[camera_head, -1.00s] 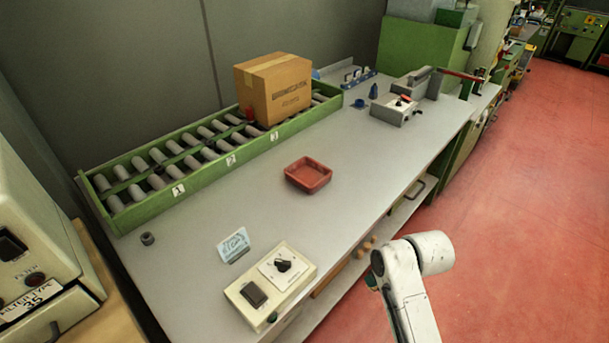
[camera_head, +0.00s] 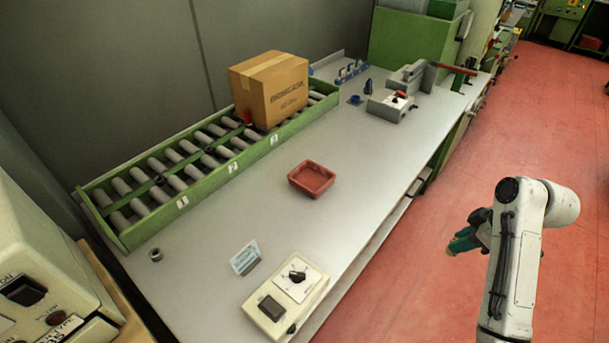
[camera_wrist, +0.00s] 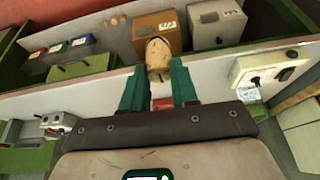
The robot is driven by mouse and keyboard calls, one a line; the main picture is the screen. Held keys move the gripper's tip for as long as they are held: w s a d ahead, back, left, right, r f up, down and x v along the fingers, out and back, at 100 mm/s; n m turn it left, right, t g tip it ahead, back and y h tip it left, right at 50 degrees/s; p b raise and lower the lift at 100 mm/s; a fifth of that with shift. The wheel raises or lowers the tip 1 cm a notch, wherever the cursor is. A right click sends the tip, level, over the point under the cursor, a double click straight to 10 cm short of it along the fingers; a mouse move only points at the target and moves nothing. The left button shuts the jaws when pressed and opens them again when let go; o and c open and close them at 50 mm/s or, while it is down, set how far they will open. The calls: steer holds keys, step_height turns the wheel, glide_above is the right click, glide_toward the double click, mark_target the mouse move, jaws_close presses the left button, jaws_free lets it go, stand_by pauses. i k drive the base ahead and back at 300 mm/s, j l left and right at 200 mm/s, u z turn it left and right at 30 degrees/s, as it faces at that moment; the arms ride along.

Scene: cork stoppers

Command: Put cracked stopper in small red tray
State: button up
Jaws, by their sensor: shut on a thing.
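The small red tray (camera_head: 312,178) lies empty on the grey bench top (camera_head: 240,205), near its middle. My gripper (camera_head: 462,242) hangs over the red floor, to the right of the bench. In the wrist view my green fingers (camera_wrist: 158,85) are shut on a tan cork stopper (camera_wrist: 158,54). Whether it is cracked cannot be made out. A bit of the red tray (camera_wrist: 162,103) shows between the fingers in the wrist view.
A green roller conveyor (camera_head: 195,172) with a cardboard box (camera_head: 270,90) lines the bench's back. A switch box (camera_head: 287,298) and a small sign (camera_head: 245,257) stand near the front. Bench top around the tray is clear.

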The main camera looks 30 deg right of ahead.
mark_target(311, 181)
steer(key=i+j, duration=0.2)
steer(key=i, duration=0.2)
steer(key=i+j, duration=0.2)
steer(key=i, duration=0.2)
steer(key=i+j, duration=0.2)
steer(key=i, duration=0.2)
